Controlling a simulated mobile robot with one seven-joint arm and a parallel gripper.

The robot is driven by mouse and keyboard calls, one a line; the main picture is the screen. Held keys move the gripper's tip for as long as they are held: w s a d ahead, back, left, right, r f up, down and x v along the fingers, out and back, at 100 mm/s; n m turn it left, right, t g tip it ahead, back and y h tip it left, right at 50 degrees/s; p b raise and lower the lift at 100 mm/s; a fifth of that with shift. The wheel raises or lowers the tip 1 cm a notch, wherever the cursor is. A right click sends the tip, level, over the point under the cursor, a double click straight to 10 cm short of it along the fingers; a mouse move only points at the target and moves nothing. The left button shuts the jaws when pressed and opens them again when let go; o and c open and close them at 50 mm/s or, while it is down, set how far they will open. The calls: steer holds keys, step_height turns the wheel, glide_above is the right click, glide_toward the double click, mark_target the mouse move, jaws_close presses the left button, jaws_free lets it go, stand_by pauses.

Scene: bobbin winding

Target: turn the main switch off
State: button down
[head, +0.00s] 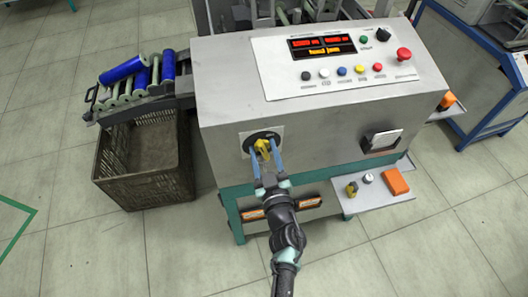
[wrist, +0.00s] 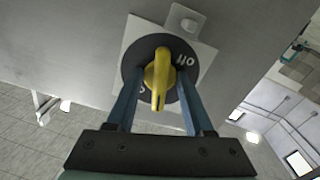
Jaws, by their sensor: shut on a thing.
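The main switch is a round black dial (head: 256,136) on a pale square plate, low on the left of the machine's front panel. Its yellow handle (head: 262,147) looks tilted in the head view. In the wrist view the handle (wrist: 159,78) runs roughly up and down, over a dial (wrist: 133,69) with partly hidden white markings. My gripper (head: 264,158) is at the switch with its two blue fingers on either side of the yellow handle, shut on it. The wrist view also shows my gripper (wrist: 160,92) around the handle. The exact contact spots are hidden.
Above, the sloping console (head: 340,65) carries a red display, several coloured buttons and a red mushroom button (head: 404,54). A small shelf (head: 372,198) holding small parts and an orange block (head: 395,182) juts out at right. A dark crate (head: 150,188) stands at left under blue rollers.

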steer(key=shift+n, duration=0.4)
steer(key=n+b, duration=0.1)
steer(key=n, duration=0.2)
steer(key=shift+n, duration=0.4)
steer(key=shift+f+n+b, duration=0.1)
steer(key=shift+n+b, duration=0.35)
steer(key=shift+n, duration=1.45)
